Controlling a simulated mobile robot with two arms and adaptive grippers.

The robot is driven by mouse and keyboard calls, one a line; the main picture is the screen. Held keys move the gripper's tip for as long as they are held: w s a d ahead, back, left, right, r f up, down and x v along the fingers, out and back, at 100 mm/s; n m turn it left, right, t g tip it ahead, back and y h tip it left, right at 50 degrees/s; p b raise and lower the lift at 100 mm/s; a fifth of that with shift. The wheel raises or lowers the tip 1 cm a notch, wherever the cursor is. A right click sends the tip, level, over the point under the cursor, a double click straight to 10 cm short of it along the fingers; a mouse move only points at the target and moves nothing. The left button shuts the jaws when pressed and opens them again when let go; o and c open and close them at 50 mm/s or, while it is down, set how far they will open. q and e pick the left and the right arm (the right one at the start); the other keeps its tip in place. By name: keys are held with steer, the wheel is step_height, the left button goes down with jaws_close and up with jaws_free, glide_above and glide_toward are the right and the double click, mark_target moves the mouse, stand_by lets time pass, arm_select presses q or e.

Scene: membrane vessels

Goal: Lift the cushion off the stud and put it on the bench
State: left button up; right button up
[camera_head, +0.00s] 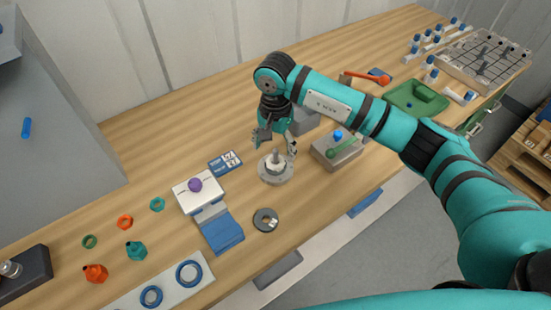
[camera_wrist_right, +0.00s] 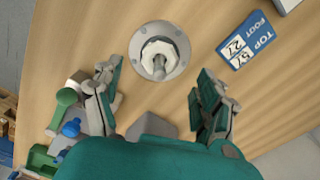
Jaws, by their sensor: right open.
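A grey stud (camera_head: 276,156) stands upright on a round grey flanged base (camera_head: 275,179) on the wooden bench (camera_head: 335,205). A pale ring, which I take to be the cushion (camera_head: 270,166), sits around the stud. In the wrist view the cushion (camera_wrist_right: 150,48) is whitish with an angular outline, and the stud (camera_wrist_right: 159,68) comes up through its middle. My right gripper (camera_head: 277,143) is open and empty, just above the stud, with its fingers apart on either side. In the wrist view my right gripper (camera_wrist_right: 158,88) touches neither. My left gripper is out of view.
A grey block (camera_head: 335,152) with a green-handled tool is close right of the stud. A blue label card (camera_head: 225,162) and a white block with a purple knob (camera_head: 195,188) are to the left. A grey washer (camera_head: 265,219) lies in front. Bench right of the washer is clear.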

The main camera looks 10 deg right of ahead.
mark_target(274, 159)
steer(key=f, duration=0.1)
steer(key=f+p, duration=0.2)
steer(key=shift+s+a+f, duration=0.25)
steer(key=shift+f, duration=0.65)
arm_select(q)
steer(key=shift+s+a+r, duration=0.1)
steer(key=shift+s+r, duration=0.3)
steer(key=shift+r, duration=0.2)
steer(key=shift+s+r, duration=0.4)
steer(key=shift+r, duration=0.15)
arm_select(e)
steer(key=c, duration=0.9)
steer(key=shift+c, duration=0.2)
